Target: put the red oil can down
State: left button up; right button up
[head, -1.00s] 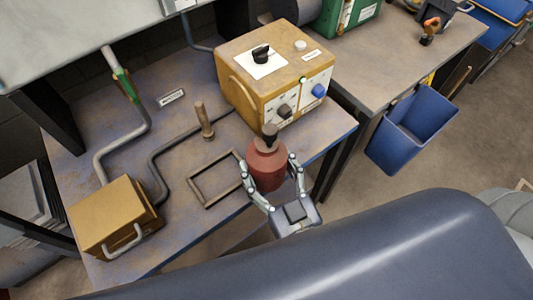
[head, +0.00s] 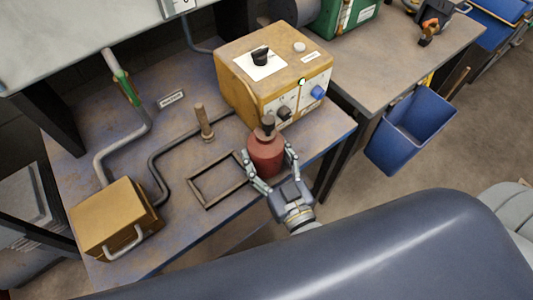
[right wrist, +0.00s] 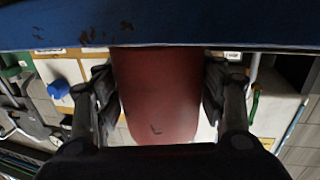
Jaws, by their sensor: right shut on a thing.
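The red oil can (head: 266,158), with a dark cap, is upright at the front edge of the workbench, in front of the yellow control box. My right gripper (head: 269,166) is shut on it, with one finger on each side. In the right wrist view the can's red body (right wrist: 158,95) fills the gap between the dark fingers (right wrist: 158,105). The blue bench edge (right wrist: 200,25) hides one end of the can there. I cannot tell whether its base touches the bench top. My left gripper is not in view.
A flat rectangular frame (head: 217,181) lies just left of the can. The yellow control box (head: 270,75) stands close behind. A wooden-handled lever (head: 203,122), bent pipes and a tan box (head: 112,216) occupy the left side. A blue bin (head: 410,130) is off to the right.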

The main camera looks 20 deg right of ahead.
jog(key=shift+f, duration=0.1)
jog(key=o, duration=1.4)
jog(key=shift+o, duration=0.2)
jog(key=shift+s, duration=0.1)
jog(key=s+d+b, duration=0.1)
jog(key=s, duration=1)
jog(key=shift+s+d, duration=0.2)
jog(key=shift+s, duration=0.2)
